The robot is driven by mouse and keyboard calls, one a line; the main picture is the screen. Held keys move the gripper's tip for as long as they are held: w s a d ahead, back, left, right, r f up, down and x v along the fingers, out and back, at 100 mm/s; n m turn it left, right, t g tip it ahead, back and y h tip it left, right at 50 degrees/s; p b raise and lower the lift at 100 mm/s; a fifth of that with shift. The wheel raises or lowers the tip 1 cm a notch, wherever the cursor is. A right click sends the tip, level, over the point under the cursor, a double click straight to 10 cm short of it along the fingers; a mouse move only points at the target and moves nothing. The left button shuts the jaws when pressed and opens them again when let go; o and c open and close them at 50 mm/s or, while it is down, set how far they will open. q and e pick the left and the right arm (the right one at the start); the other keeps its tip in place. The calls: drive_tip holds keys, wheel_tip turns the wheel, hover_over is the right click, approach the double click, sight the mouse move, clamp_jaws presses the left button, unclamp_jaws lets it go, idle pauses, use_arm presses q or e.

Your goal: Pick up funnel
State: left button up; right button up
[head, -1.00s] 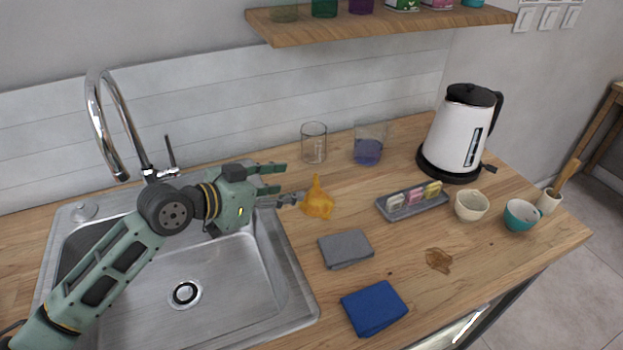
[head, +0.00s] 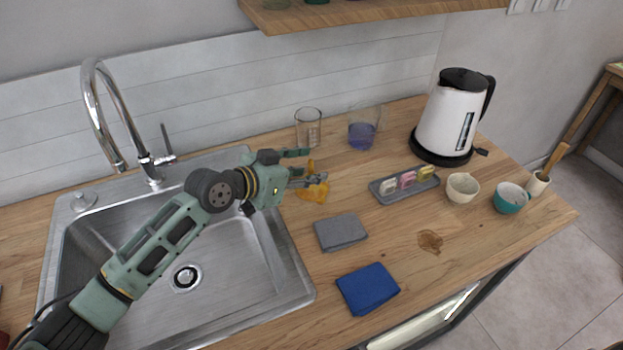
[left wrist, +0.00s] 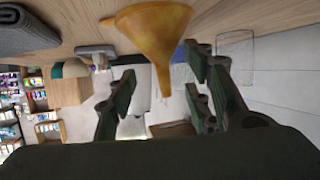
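The orange-yellow funnel (head: 314,193) stands wide end down on the wooden counter, right of the sink, spout up. In the left wrist view the funnel (left wrist: 152,32) is large, its spout reaching down between the two fingers. My left gripper (head: 309,167) is at the funnel, one finger behind the spout and one in front, partly hiding it. In the left wrist view the fingers of my left gripper (left wrist: 160,82) are wide apart, with a gap on each side of the spout. My right gripper is not in view.
A glass beaker (head: 308,128) and a container of purple liquid (head: 361,136) stand behind the funnel. A grey cloth (head: 341,233) and a blue cloth (head: 368,289) lie in front. A grey tray (head: 379,197) is to the right. The sink (head: 297,298) is left, below the faucet (head: 88,100).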

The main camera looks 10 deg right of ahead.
use_arm(q)
drive_tip(key=c, duration=0.8)
drive_tip(key=shift+f, duration=0.1)
drive_tip(key=shift+c, duration=0.2)
